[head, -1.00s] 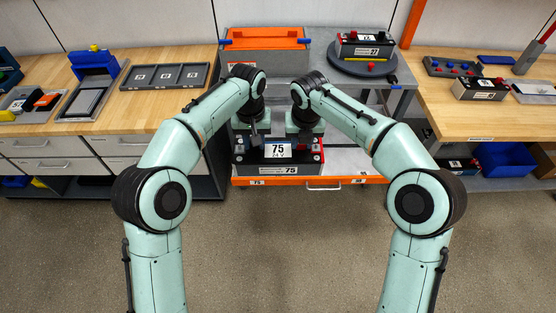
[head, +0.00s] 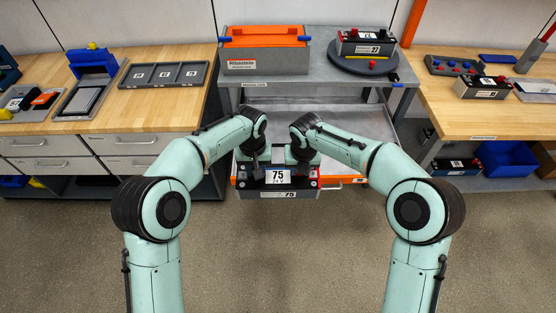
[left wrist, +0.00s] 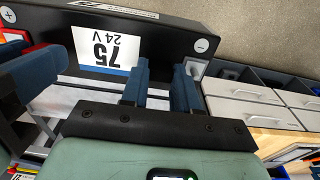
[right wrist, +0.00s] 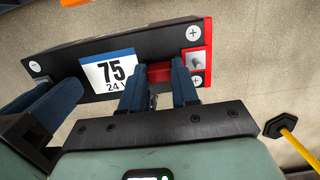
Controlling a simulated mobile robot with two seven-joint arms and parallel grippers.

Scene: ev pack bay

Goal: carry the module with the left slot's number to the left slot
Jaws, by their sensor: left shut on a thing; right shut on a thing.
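A dark module (head: 300,188) marked 75, 24 V hangs level between my two grippers, in front of the open drawer's front edge. My left gripper (head: 256,168) is shut at its left end; the left wrist view shows its blue fingers beside the white label (left wrist: 105,48). My right gripper (head: 303,160) is shut at the right end, on a red part (right wrist: 160,72) beside the label. What the left fingers hold is mostly hidden. A grey tray (head: 165,85) with three numbered compartments lies on the left bench; its numbers are too small to read.
The open drawer (head: 345,124) lies behind the module, under the grey table with an orange-topped box (head: 268,62). A module marked 27 (head: 366,44) stands on a round plate (head: 345,65). Another module (head: 480,88) stands on the right bench (head: 450,120). The floor in front is clear.

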